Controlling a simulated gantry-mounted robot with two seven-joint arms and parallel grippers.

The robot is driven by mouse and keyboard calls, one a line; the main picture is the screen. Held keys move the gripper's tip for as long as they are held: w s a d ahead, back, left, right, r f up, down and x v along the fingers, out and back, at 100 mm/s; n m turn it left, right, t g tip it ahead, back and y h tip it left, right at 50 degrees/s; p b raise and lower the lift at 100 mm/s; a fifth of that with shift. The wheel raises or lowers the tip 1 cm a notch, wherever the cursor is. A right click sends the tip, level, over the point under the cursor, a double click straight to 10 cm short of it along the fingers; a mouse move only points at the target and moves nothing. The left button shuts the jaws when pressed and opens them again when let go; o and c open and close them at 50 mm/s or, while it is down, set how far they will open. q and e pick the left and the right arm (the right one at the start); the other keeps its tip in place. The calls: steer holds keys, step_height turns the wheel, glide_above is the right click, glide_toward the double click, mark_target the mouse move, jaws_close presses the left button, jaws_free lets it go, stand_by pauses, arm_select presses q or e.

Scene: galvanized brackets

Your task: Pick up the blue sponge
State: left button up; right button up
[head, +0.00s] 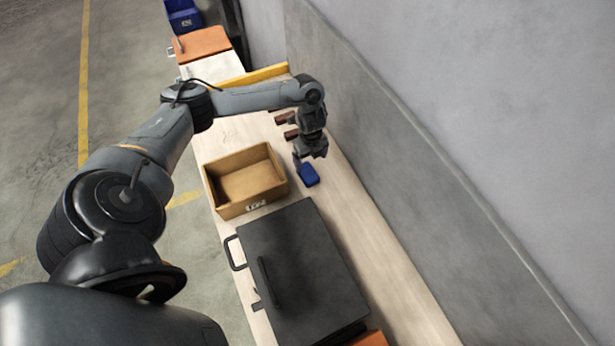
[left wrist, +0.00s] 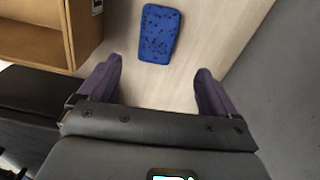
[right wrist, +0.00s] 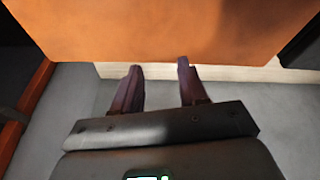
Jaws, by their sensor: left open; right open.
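The blue sponge (head: 308,174) lies flat on the pale wooden bench, between the wooden box and the wall. It also shows in the left wrist view (left wrist: 160,33), with dark spots on its top. My left gripper (head: 311,157) is close above the bench beside the sponge. In the left wrist view its two fingers (left wrist: 158,82) are apart with nothing between them, and the sponge lies ahead of the fingertips. My right gripper (right wrist: 160,68) shows only in its own wrist view, open and empty, near an orange surface (right wrist: 160,30).
An open wooden box (head: 214,191) stands left of the sponge. A dark grey lidded case (head: 310,265) with handles lies in front. The grey wall (head: 400,130) runs close along the right. Brown bracket-like pieces (head: 284,118) and a yellow bar (head: 250,76) are behind. Bare bench surrounds the sponge's right side.

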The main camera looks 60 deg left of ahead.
arm_select(q)
glide_above(309, 173)
step_height(309, 173, down, 4)
steer(key=shift+w+d+f, duration=0.1)
steer(key=shift+w+f, duration=0.05)
arm_select(e)
steer(key=shift+d+f, duration=0.1)
steer(key=shift+f, duration=0.1)
arm_select(q)
steer(key=shift+s+f+b, duration=0.2)
steer(key=shift+f+b, duration=0.2)
steer(key=shift+f, duration=2.4)
arm_select(e)
steer(key=shift+f, duration=0.2)
arm_select(q)
steer(key=c, duration=1.1)
steer(key=shift+c, duration=0.2)
steer(key=shift+r, duration=0.1)
